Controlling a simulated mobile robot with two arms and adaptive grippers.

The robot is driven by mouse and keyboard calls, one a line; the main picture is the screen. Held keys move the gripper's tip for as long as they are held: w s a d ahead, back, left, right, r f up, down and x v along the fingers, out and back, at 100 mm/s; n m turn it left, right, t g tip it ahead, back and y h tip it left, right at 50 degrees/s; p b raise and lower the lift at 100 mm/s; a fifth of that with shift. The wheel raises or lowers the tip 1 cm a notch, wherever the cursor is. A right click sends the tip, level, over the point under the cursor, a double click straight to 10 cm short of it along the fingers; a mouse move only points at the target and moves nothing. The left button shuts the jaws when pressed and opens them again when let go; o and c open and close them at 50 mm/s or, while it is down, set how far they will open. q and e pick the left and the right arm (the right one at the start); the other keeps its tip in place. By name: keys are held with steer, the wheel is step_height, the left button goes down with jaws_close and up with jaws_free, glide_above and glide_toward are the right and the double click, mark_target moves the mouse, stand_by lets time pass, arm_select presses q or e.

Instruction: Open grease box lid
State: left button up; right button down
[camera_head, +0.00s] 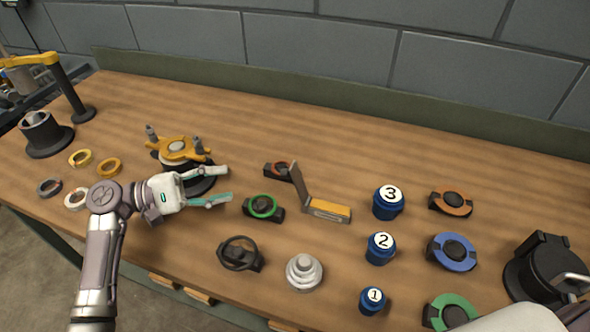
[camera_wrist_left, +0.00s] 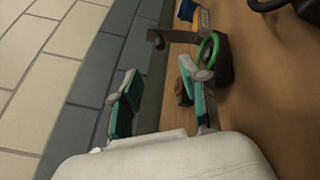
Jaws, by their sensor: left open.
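The grease box (camera_head: 328,209) is a small low box with a yellow-orange top, in the middle of the table in the head view. Its grey lid (camera_head: 300,186) stands up at the box's left end, so the box looks open. In the left wrist view the lid seems to be the dark upright plate (camera_wrist_left: 170,37) beyond the fingers. My left gripper (camera_head: 225,184) is open with nothing between its fingers, left of the lid and apart from it. Its two teal fingers also show spread in the left wrist view (camera_wrist_left: 160,97). My right gripper does not show clearly.
A yellow-armed fixture (camera_head: 177,149) stands behind the gripper. Blue numbered jars (camera_head: 387,203) are to the right. The table behind the box is clear.

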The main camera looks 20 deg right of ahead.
arm_select(q)
steer(key=d+p, duration=0.1)
steer(key=d, duration=0.4)
steer(key=shift+s+d+r, duration=0.1)
steer(key=shift+s+d, duration=0.05)
steer(key=shift+d, duration=0.1)
steer(key=d+p, duration=0.1)
steer(key=d, duration=0.5)
steer(key=shift+s+d, duration=0.1)
steer(key=shift+d, duration=0.3)
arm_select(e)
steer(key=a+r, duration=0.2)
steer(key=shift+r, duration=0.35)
arm_select(q)
jaws_close()
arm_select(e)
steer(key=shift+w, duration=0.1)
